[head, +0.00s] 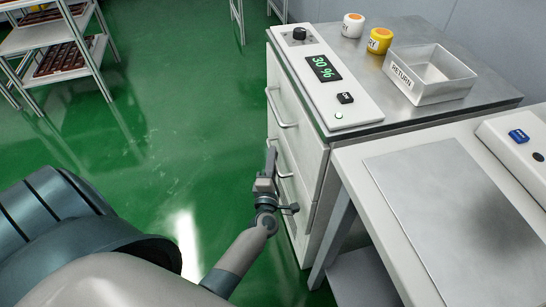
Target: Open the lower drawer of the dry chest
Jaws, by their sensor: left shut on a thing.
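The dry chest (302,130) is a white cabinet with a steel top, right of centre, its drawer front facing left. An upper bar handle (283,110) is clear of my gripper. A lower bar handle (285,174) is partly hidden behind my left gripper (271,163). My left gripper is shut on this lower handle, seen from above. The lower drawer's front looks about flush with the chest, though my gripper and wrist cover part of it. My right gripper is out of view.
A control panel (325,72) reading 30 %, two small jars and a RETURN tray (432,89) are on the chest top. A white table (360,165) with a steel plate adjoins the chest. A shelf rack (62,45) stands far left. The green floor (165,130) left of the chest is clear.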

